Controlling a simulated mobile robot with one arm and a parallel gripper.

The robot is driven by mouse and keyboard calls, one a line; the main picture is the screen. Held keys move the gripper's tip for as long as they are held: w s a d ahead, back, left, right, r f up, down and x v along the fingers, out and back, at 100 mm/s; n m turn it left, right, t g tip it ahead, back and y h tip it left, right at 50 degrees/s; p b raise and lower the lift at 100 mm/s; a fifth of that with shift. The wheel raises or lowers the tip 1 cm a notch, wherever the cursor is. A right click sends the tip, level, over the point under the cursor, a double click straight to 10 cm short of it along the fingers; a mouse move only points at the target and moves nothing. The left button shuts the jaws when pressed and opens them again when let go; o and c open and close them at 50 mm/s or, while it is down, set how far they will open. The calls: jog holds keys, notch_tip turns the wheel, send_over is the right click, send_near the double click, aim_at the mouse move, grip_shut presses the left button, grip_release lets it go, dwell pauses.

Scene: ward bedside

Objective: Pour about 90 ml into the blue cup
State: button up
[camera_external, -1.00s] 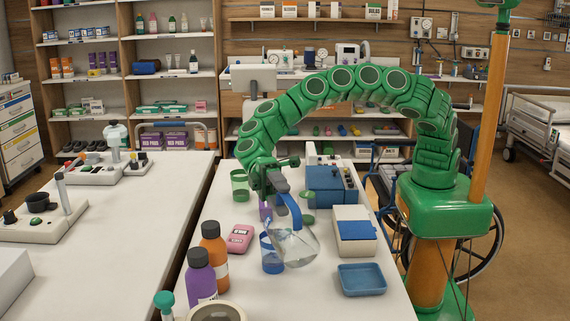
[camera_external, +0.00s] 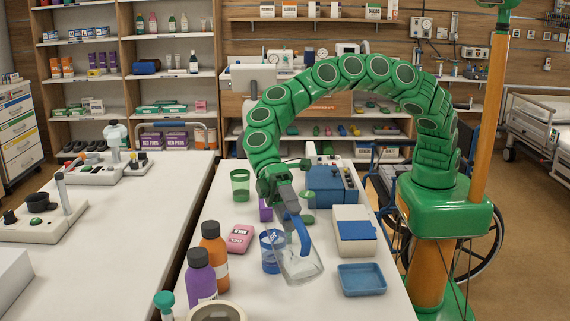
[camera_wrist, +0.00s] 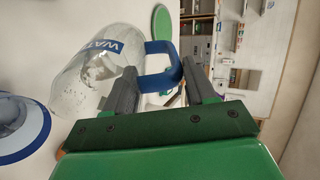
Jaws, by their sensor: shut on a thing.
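The clear water jug (camera_external: 301,266) has a blue handle (camera_external: 304,236). My gripper (camera_external: 291,204) is shut on that handle. The jug is beside the blue cup (camera_external: 269,255), on its right, and looks slightly tilted; I cannot tell whether its base touches the table. The cup stands upright on the table, partly overlapped by the jug in the external view. In the wrist view the jug (camera_wrist: 88,75) shows part of a blue label, with its handle (camera_wrist: 160,62) between my fingers (camera_wrist: 155,90). A blue-rimmed round vessel, apparently the cup (camera_wrist: 38,122), lies at the left edge. Liquid levels are unclear.
A green cup (camera_external: 240,186) stands behind on the white table (camera_external: 225,215). A blue tray (camera_external: 361,279) and a white-and-blue box (camera_external: 354,232) are close on the right.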

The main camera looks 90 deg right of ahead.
aim_at(297, 237)
jog(key=shift+s+a+f+h, duration=0.2)
jog(key=shift+a+f+h, duration=0.2)
jog(key=shift+h, duration=0.2)
jog(key=shift+a, duration=0.1)
dwell(1.6)
jog(key=shift+s+a+f+t+h, duration=0.3)
jog(key=shift+a+f+t+h, duration=0.2)
jog(key=shift+a+f+h, duration=0.35)
jog(key=shift+s+a+f+t+h, duration=0.3)
jog(key=shift+a+f+t+h, duration=0.3)
jog(key=shift+h, duration=0.45)
jog(key=shift+s+a+h, duration=0.3)
jog(key=shift+a+h, duration=0.4)
jog(key=shift+a, duration=0.1)
jog(key=shift+s+a+f+t+h, duration=0.15)
jog(key=shift+s+a+t+h, duration=0.1)
jog(key=shift+a+h, duration=0.2)
jog(key=shift+s+a+f+t+h, duration=0.15)
jog(key=shift+a+t+h, duration=0.15)
jog(key=shift+a, duration=0.25)
jog(key=shift+s+a+f+t+h, duration=0.25)
jog(key=shift+a+f+h, duration=0.1)
jog(key=shift+a+h, duration=0.25)
jog(key=shift+s+a+f+t+h, duration=0.2)
jog(key=shift+a+f+h, duration=0.15)
jog(key=shift+a+h, duration=0.15)
jog(key=shift+s+a+f+t+h, duration=0.25)
jog(key=shift+a+f+h, duration=0.2)
jog(key=shift+f+h, duration=0.25)
